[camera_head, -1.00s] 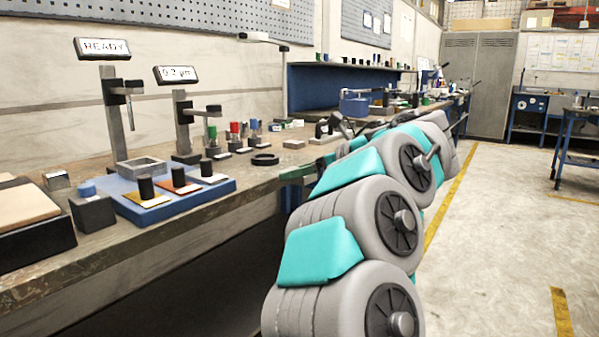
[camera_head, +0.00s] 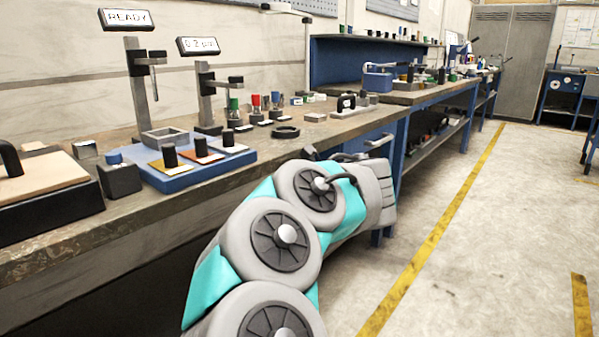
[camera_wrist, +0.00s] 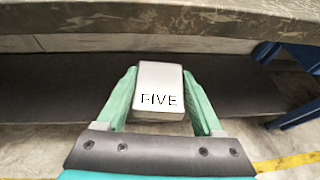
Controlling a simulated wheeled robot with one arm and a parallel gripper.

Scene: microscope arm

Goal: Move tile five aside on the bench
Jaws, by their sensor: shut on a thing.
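Tile five (camera_wrist: 158,92) is a pale grey block with rounded corners and the dark word FIVE on its face. My gripper (camera_wrist: 160,100) is shut on it, with one green finger on each side, in the wrist view. The bench (camera_wrist: 150,18) shows its front edge across the top of that view. The tile appears in front of this edge, with the dark space under the bench behind it. In the head view my arm hides the gripper and tile. The bench top (camera_head: 255,148) shows there on the left.
A blue tray (camera_head: 200,175) with several black-knobbed plates stands on the bench, near a black ring (camera_head: 286,132) and a dark block (camera_head: 120,180). A small handled fixture (camera_head: 346,104) stands farther along. Two display stands rise behind. The bench front right of the tray looks clear.

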